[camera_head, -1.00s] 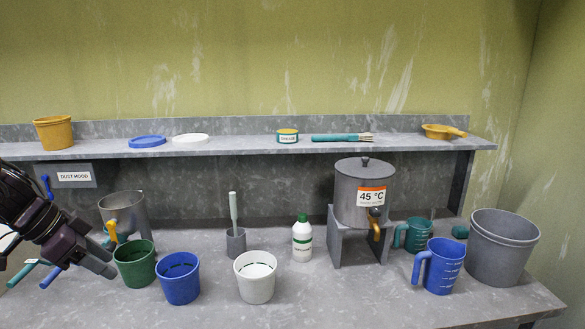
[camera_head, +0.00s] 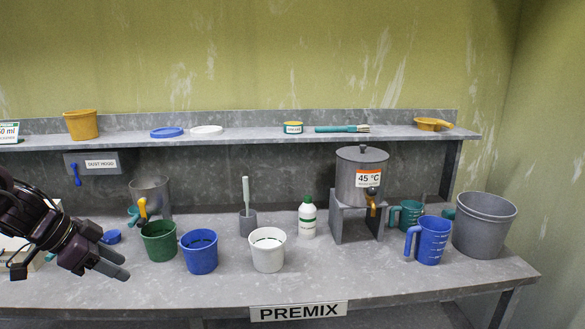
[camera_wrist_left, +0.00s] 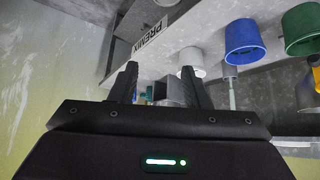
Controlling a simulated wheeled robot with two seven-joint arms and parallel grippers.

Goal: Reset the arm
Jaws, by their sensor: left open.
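My left gripper (camera_head: 112,262) is in the head view at the left, over the front left part of the grey bench. Its fingers point right and slightly down, left of and in front of the green pail (camera_head: 159,242). In the left wrist view its two dark fingers (camera_wrist_left: 155,85) stand apart with nothing held between them. That view is tilted and shows the PREMIX sign (camera_wrist_left: 150,36), the white pail (camera_wrist_left: 191,61), the blue pail (camera_wrist_left: 243,40) and the green pail (camera_wrist_left: 303,28) beyond the fingers. My right gripper is not in either view.
On the bench stand the blue pail (camera_head: 199,252), white pail (camera_head: 267,250), white bottle (camera_head: 308,218), the 45 °C urn (camera_head: 360,177) on its stand, a blue jug (camera_head: 430,241) and a grey bin (camera_head: 484,226). A shelf (camera_head: 250,137) runs behind. The front strip of bench is clear.

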